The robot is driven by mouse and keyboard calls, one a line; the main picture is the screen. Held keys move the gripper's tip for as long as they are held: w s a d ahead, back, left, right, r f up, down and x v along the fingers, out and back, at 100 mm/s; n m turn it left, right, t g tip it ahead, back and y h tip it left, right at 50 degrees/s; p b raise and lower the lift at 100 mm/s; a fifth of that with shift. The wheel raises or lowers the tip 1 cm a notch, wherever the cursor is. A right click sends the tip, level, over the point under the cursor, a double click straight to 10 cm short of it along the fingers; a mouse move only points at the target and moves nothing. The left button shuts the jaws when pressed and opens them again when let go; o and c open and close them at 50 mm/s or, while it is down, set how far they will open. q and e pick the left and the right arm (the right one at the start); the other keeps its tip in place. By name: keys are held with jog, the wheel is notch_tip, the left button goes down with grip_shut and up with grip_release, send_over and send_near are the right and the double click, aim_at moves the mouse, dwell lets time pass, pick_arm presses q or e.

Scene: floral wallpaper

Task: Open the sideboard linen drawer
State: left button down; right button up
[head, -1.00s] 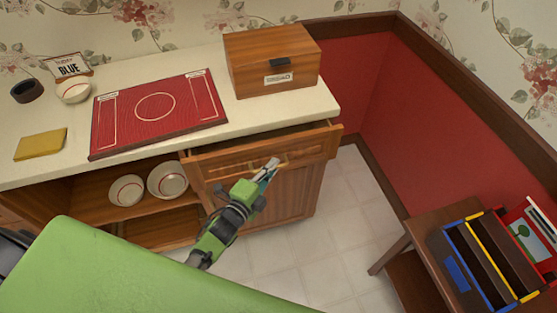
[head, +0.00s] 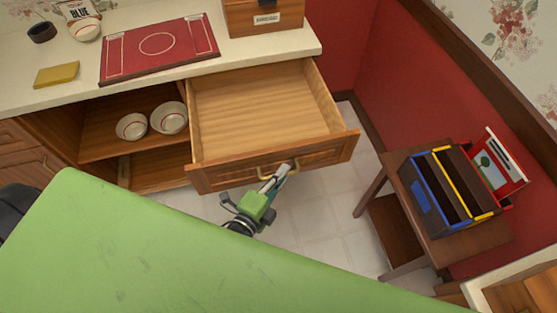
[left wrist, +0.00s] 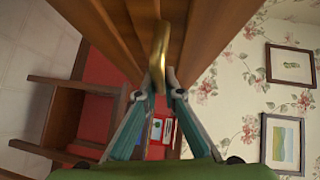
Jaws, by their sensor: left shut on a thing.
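The wooden linen drawer (head: 262,105) of the sideboard stands pulled far out in the head view. Its inside is bare as far as I see. Its front carries a brass handle (head: 277,170). My left gripper (head: 279,175) is at that handle. In the left wrist view the brass handle (left wrist: 160,50) runs down between the fingertips of my left gripper (left wrist: 159,88), which is shut on it. My right gripper is not in view.
The sideboard's white top (head: 130,85) holds a red mat (head: 185,55), a yellow cloth (head: 57,74) and a wooden box (head: 255,18). Bowls (head: 168,118) sit on the open shelf. A green surface (head: 180,250) fills the front.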

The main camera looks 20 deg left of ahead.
pick_arm(q)
jog(key=shift+s+d, duration=0.55)
jog(key=shift+s, duration=0.3)
jog(key=c, duration=2.2)
grip_release()
jog(key=shift+o, duration=0.2)
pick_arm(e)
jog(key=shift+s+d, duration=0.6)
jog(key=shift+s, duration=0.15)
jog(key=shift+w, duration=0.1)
pick_arm(q)
jog(key=v, duration=1.2)
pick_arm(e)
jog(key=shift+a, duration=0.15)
